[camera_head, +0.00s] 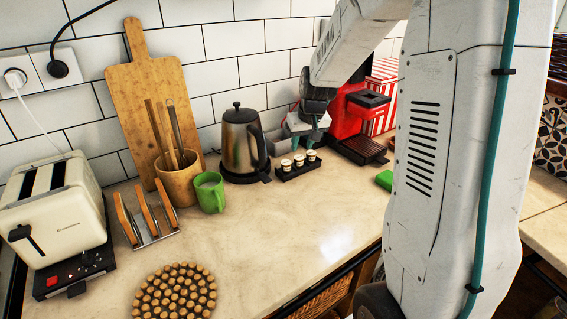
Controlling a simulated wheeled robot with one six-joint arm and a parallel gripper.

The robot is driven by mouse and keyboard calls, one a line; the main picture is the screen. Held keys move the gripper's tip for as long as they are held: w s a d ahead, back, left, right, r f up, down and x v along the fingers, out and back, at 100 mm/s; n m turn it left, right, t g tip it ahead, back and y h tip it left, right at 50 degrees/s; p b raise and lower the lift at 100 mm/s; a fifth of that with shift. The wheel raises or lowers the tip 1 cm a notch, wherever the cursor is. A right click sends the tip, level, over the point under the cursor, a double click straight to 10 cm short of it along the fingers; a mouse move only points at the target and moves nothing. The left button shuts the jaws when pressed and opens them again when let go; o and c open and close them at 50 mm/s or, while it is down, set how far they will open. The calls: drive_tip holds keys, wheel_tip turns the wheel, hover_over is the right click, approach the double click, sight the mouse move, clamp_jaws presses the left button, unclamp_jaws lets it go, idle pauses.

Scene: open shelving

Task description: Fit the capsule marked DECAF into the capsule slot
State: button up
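Three small capsules with pale tops, one of them the middle capsule (299,160), stand in a row in a black holder (291,175) on the counter. Their markings are too small to read, so I cannot tell which is DECAF. A red coffee machine (350,112) stands behind and to the right of them; I cannot make out its capsule slot. My gripper (303,134) hangs just above and behind the capsules, left of the machine. It is small and dark here, and I cannot tell whether its fingers are apart or hold anything.
A steel kettle (238,143) stands close left of the capsule holder. A green mug (210,194), a wooden utensil pot (179,183), a toast rack (148,222) and a toaster (58,215) are farther left. A cork trivet (175,294) lies in front. The counter's middle is clear.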

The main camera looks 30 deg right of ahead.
sight(299, 157)
drive_tip(key=shift+t, duration=0.3)
drive_tip(key=x, duration=0.5)
drive_tip(key=d+x, duration=0.1)
drive_tip(key=x, duration=0.1)
drive_tip(key=shift+w, duration=0.35)
drive_tip(key=c, duration=0.5)
